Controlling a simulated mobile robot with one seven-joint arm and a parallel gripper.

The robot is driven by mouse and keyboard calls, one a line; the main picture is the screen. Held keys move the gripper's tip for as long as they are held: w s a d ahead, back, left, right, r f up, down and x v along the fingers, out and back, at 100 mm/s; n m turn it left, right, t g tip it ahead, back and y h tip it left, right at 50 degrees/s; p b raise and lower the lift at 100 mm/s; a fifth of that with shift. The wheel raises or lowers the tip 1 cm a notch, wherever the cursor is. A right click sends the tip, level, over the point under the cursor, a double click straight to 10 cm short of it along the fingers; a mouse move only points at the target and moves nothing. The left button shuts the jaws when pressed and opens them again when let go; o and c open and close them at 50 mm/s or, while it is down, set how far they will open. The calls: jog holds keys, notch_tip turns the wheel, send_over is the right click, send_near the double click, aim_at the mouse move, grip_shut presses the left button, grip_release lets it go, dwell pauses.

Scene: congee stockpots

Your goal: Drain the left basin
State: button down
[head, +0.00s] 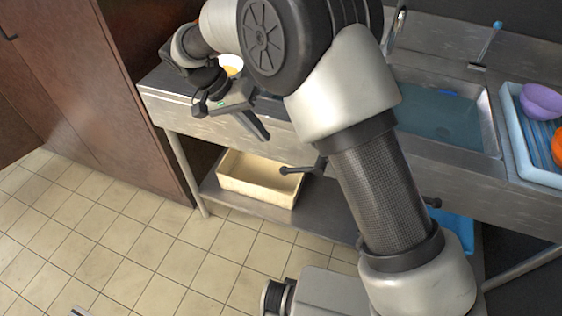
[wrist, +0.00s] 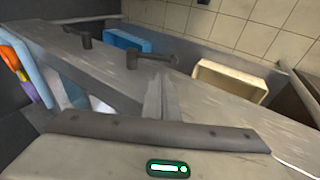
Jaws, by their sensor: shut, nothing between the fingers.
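My gripper (head: 264,134) is shut and empty in front of the steel sink unit, above and left of the nearer dark drain lever (head: 300,170). Its closed fingers also show in the wrist view (wrist: 156,98). The lever, apart from the fingers, sticks out below the sink front and shows in the wrist view (wrist: 150,60). A second dark lever (head: 433,202) is further right, also seen in the wrist view (wrist: 83,38). A basin (head: 440,118) with bluish water lies right of my arm. My arm hides the middle of the sink, so I cannot see another basin clearly.
A cream tub (head: 258,180) stands on the lower shelf (head: 325,222) below the nearer lever. A blue container (head: 457,230) is on the shelf's right. A light-blue rack (head: 514,130) holds purple and orange items. A brown cabinet (head: 120,90) stands left.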

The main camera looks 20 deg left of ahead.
aim_at(290, 172)
jog(key=b+x, duration=0.1)
jog(key=x, duration=1.3)
jog(key=shift+b, duration=0.4)
jog(key=shift+a+f+h+b, duration=0.1)
jog(key=shift+f+h+b, duration=0.6)
jog(key=shift+f+b, duration=0.1)
jog(key=shift+f+h+b, duration=0.9)
jog(key=shift+h+b, duration=0.1)
jog(key=shift+d+f+n+h+b, duration=0.3)
jog(key=shift+d+f+h+b, duration=0.5)
jog(key=shift+h+b, duration=0.25)
jog(key=shift+f, duration=0.1)
